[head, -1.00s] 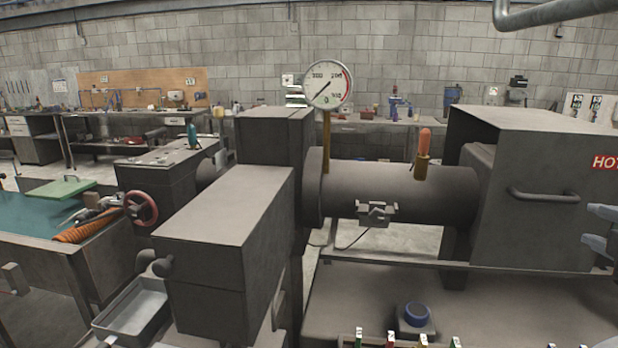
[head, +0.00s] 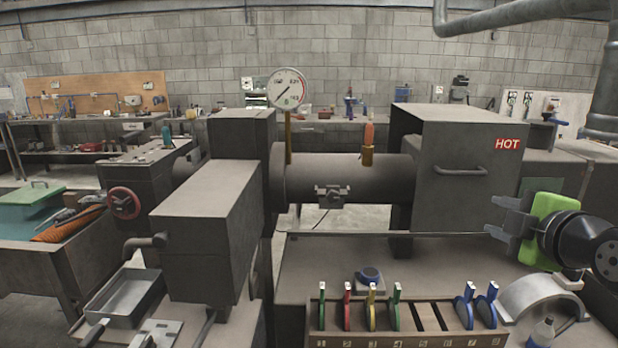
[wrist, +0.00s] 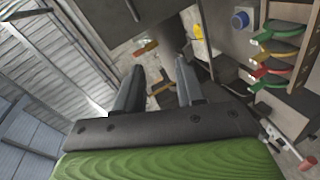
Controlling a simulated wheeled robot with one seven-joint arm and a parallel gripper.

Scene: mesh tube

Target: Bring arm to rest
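My gripper (head: 500,217) is at the right of the head view, raised above the machine's bench, with its green body and black wrist joint behind it. Its two grey fingers point left and stand apart, with nothing between them. In the wrist view the fingers (wrist: 155,92) are also spread, and the floor and parts of the machine show beyond the gap. The gripper touches nothing that I can see.
A dark machine with a horizontal tube (head: 345,178), a pressure gauge (head: 288,88) and a box marked HOT (head: 470,190) stands ahead. A curved grey guard (head: 545,300) and a bottle (head: 541,333) are below my gripper.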

